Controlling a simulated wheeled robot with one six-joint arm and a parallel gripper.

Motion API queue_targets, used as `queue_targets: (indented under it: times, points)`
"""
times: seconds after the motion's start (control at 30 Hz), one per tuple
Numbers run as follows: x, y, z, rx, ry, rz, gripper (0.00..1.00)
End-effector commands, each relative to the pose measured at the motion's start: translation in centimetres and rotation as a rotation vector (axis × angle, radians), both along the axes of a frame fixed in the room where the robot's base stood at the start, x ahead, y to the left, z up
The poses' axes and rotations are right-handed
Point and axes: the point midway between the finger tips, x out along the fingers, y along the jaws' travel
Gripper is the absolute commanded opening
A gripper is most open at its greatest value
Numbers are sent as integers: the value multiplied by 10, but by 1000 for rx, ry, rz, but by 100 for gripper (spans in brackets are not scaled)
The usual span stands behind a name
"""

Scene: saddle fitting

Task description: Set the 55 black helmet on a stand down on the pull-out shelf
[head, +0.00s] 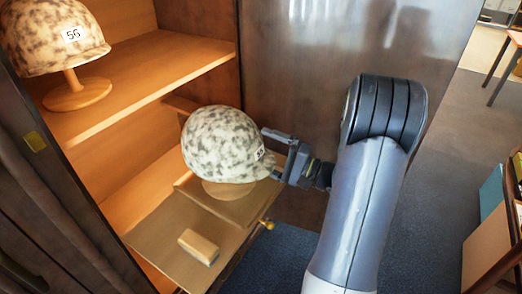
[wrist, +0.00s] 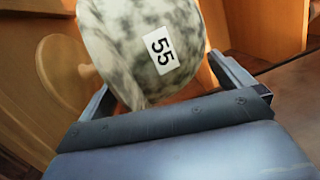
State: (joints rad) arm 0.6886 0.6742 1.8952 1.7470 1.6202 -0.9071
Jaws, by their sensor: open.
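The helmet marked 55 (head: 222,143) is mottled off-white and grey, not black. It sits upright on a round wooden stand, whose base (head: 228,190) appears to rest on the pull-out shelf (head: 160,232); I cannot tell for sure that it touches. My gripper (head: 270,154) is open at the helmet's right side, by its number label. In the wrist view the helmet (wrist: 150,45) lies between the two spread fingers (wrist: 165,85), and the stand's disc (wrist: 62,75) shows at left. Whether the fingers touch the helmet is unclear.
A wooden block (head: 198,247) lies on the front part of the pull-out shelf. A similar helmet marked 56 (head: 55,38) stands on the upper shelf (head: 150,75) at left. A brass knob (head: 267,224) sits at the shelf's right edge. The cabinet door (head: 300,50) is behind my arm.

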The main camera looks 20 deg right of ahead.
Motion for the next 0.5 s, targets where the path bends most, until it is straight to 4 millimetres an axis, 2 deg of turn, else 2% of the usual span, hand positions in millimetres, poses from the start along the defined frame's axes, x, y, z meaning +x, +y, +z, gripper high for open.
queue_targets:
  times: [0.3,0.5]
  points:
    - [-46,-45,-10,0,0,-6,100]
    - [-64,-61,-13,-1,0,-3,100]
